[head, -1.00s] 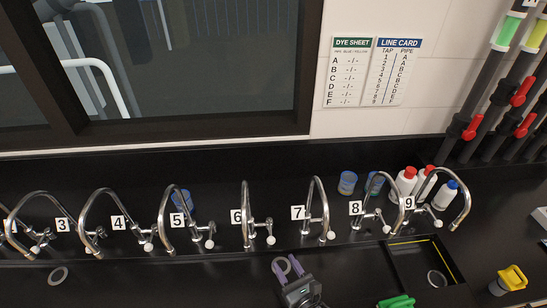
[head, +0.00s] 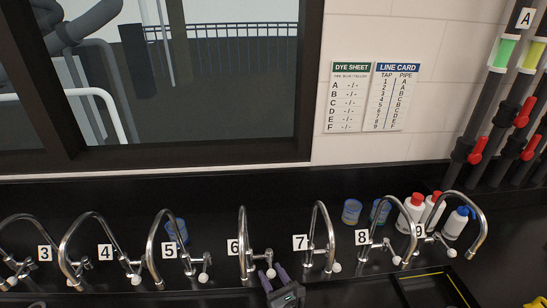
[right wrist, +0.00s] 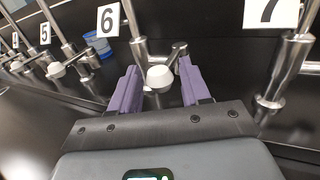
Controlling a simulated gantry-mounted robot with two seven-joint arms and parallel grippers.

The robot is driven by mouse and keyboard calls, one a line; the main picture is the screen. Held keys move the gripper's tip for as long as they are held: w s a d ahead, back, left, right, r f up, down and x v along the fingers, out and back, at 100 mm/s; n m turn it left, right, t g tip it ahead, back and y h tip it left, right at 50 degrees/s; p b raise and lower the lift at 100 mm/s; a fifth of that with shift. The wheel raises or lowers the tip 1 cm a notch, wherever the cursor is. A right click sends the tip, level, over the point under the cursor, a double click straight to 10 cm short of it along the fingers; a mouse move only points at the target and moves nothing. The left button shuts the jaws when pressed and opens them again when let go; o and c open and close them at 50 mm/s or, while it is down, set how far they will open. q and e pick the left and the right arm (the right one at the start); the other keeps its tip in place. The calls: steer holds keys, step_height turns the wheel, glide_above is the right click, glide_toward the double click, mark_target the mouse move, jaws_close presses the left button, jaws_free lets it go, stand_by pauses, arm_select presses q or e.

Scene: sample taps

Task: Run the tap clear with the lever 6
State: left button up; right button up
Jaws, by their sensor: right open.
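Tap 6 (head: 242,245) is a chrome gooseneck on the black bench, left of its middle in the head view, with the card "6" (head: 233,247) beside it. Its lever ends in a white knob (head: 271,273). My right gripper (head: 273,278) is at this lever, its purple fingers open. In the right wrist view the white knob (right wrist: 159,77) sits between the spread fingers (right wrist: 158,67), with a gap visible on both sides. I cannot tell whether the fingers touch the lever stem. My left gripper is not in view.
Tap 5 (head: 154,245) stands to the left and tap 7 (head: 312,235) to the right, both close by. Blue-capped cups and white bottles (head: 454,223) stand at the back right. A line card (head: 395,97) hangs on the wall.

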steer(key=shift+w, duration=0.1)
stand_by(0.4)
steer(key=shift+w+d+b, duration=0.1)
steer(key=shift+w+d, duration=0.4)
steer(key=shift+d, duration=0.45)
steer(key=shift+w+d+b, duration=0.1)
steer(key=shift+w+d, duration=0.4)
steer(key=shift+d, duration=0.45)
steer(key=shift+w+d+b, duration=0.1)
steer(key=shift+w+d, duration=0.4)
steer(key=shift+d, duration=0.45)
steer(key=shift+a, duration=0.1)
